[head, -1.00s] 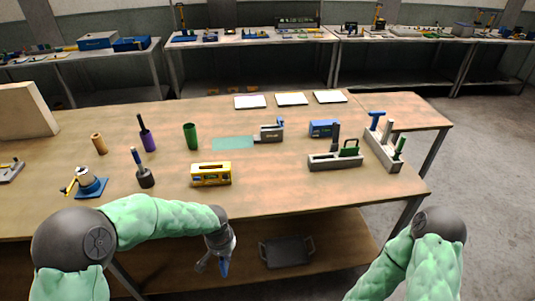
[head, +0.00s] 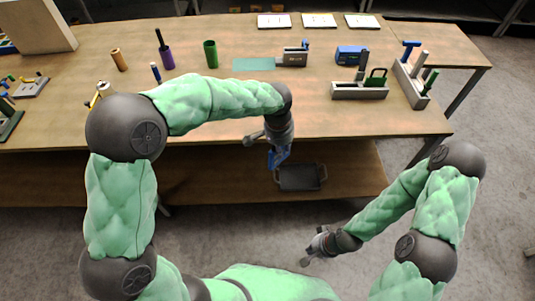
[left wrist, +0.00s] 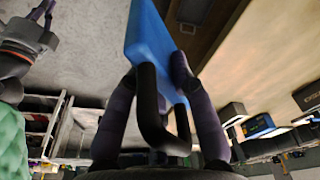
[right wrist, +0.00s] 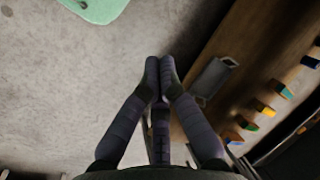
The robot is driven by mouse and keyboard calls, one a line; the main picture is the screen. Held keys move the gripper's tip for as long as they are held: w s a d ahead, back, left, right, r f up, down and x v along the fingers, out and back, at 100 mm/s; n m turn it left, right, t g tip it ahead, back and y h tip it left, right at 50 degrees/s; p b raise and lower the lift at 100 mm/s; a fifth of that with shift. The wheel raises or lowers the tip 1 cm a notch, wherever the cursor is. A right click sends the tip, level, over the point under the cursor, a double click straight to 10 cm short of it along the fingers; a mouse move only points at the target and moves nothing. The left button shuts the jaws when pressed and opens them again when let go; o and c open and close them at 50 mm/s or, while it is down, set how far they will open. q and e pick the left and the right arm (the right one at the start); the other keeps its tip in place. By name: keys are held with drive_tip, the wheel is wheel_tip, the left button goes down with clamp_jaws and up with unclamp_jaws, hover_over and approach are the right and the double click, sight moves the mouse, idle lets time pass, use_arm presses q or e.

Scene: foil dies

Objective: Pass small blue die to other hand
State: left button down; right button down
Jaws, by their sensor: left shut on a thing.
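The small blue die (head: 279,156) hangs from my left gripper (head: 277,146) in front of the table's front edge. In the left wrist view the die (left wrist: 150,38) is a blue slab with a dark bent handle (left wrist: 150,110). The fingers of my left gripper (left wrist: 150,80) are shut around the handle. My right gripper (head: 314,247) is lower and nearer my body, apart from the die. In the right wrist view the fingertips of my right gripper (right wrist: 159,66) are together with nothing between them.
The wooden table (head: 225,105) holds a green cup (head: 210,54), a blue block (head: 351,55) and grey racks (head: 358,91). A dark tray (head: 300,178) lies on the lower shelf. The floor between the shelf and my body is free. My left arm hides part of the tabletop.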

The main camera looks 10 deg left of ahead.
drive_tip(key=c, duration=1.9)
unclamp_jaws()
drive_tip(key=shift+c, duration=0.2)
drive_tip(key=o, duration=1)
drive_tip(key=shift+a+r+n, duration=0.1)
drive_tip(key=shift+a+n, duration=0.2)
drive_tip(key=shift+a, duration=0.1)
drive_tip(key=n+t+h, duration=1.1)
drive_tip(key=n+h, duration=0.1)
drive_tip(key=n, duration=1.9)
approach(277, 158)
drive_tip(key=a+f, duration=0.1)
drive_tip(key=f, duration=0.1)
use_arm(q)
drive_tip(key=shift+w+d+r+m, duration=0.25)
drive_tip(key=shift+d+r+m, duration=0.05)
drive_tip(key=shift+d+r, duration=0.25)
use_arm(e)
drive_tip(key=x, duration=1.2)
drive_tip(key=shift+a, duration=0.1)
drive_tip(key=shift+c, duration=0.4)
